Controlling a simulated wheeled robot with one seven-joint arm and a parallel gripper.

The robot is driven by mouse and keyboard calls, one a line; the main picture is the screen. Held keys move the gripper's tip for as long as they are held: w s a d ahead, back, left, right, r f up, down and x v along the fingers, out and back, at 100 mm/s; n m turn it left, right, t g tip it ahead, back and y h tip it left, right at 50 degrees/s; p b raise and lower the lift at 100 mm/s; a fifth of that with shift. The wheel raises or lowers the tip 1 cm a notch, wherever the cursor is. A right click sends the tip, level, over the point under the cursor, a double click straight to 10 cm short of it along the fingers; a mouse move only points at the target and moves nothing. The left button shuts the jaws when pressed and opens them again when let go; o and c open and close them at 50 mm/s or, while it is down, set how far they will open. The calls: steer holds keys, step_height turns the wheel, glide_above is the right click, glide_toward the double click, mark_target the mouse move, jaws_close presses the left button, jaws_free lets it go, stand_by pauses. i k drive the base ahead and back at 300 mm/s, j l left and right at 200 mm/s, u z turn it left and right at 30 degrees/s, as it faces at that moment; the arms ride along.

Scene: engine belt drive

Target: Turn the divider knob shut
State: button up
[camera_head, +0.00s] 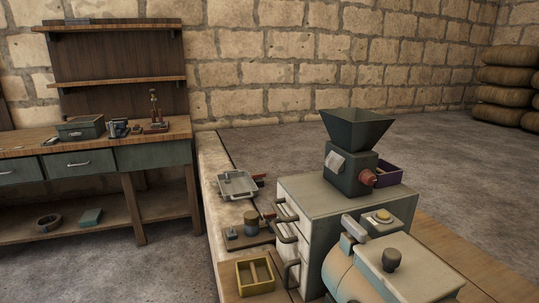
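A dark green machine with a funnel-shaped hopper (355,130) stands on the pale cabinet (318,201). A reddish round knob (367,178) sticks out of its front right side, and a pale plate (335,162) is on its front left. A dark knob (391,258) stands on the flat grey top of a rounded beige unit (358,281) at the lower right. No label shows which knob is the divider knob, and I cannot tell how far either is turned. My gripper is not in view.
A purple box (392,181) sits behind the hopper machine. Dark curved handles (285,234) stick out from the cabinet's left side. A metal tray (238,184) and a yellow divided box (255,277) lie to the left. A workbench (98,138) stands at the back left.

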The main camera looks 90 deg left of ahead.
mark_target(366, 176)
steer(key=u, duration=1.7)
steer(key=k+l+u, duration=0.15)
steer(key=i, duration=0.05)
